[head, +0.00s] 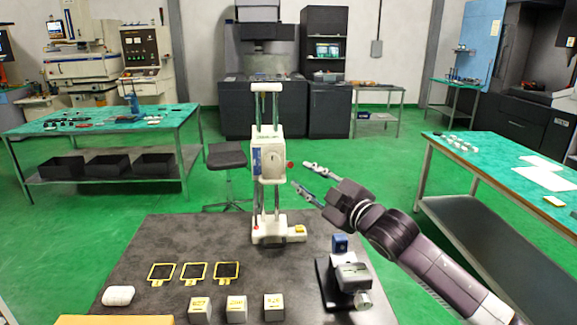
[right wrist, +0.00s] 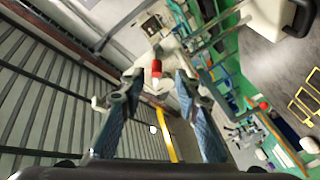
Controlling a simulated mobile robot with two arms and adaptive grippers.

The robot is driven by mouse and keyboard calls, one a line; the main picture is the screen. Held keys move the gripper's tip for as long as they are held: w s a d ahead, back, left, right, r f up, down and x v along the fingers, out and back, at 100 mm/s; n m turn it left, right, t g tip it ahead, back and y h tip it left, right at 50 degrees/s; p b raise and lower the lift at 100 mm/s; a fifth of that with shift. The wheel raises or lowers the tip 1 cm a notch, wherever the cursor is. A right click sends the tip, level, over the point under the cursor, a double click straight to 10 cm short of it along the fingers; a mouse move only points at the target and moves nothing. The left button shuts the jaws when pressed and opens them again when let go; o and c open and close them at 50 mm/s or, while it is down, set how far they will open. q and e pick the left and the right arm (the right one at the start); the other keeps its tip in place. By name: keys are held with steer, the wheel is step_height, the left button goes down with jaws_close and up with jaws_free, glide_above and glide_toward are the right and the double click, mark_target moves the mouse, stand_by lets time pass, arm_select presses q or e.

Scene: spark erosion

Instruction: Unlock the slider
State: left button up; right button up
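The slider is a white housing (head: 270,160) with a dial, carried on upright rods above a white base (head: 270,232) on the dark table. A small red knob (head: 290,164) sticks out from its right side. My right gripper (head: 306,180) is to the right of the housing, level with the knob or slightly lower, with fingers spread and empty. In the right wrist view, a red knob (right wrist: 156,68) shows between and beyond the open fingers (right wrist: 155,95); I see no contact. My left gripper is not in view.
On the dark table (head: 170,240) lie yellow-edged frames (head: 194,271), pale blocks (head: 236,308), a white lump (head: 118,295) and a black fixture with a grey vise (head: 352,278). A stool (head: 227,157) stands behind. Green-topped benches stand left (head: 100,122) and right (head: 500,165).

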mark_target(289, 164)
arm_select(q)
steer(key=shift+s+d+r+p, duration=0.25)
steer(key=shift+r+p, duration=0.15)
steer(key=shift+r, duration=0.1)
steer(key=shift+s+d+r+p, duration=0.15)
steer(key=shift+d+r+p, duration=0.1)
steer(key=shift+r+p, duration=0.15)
arm_select(e)
steer(key=x, duration=0.5)
steer(key=shift+w+a+r, duration=0.15)
steer(key=shift+w+r, duration=0.05)
steer(key=shift+r, duration=0.1)
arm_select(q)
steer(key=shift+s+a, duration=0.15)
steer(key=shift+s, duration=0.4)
arm_select(e)
jaws_close()
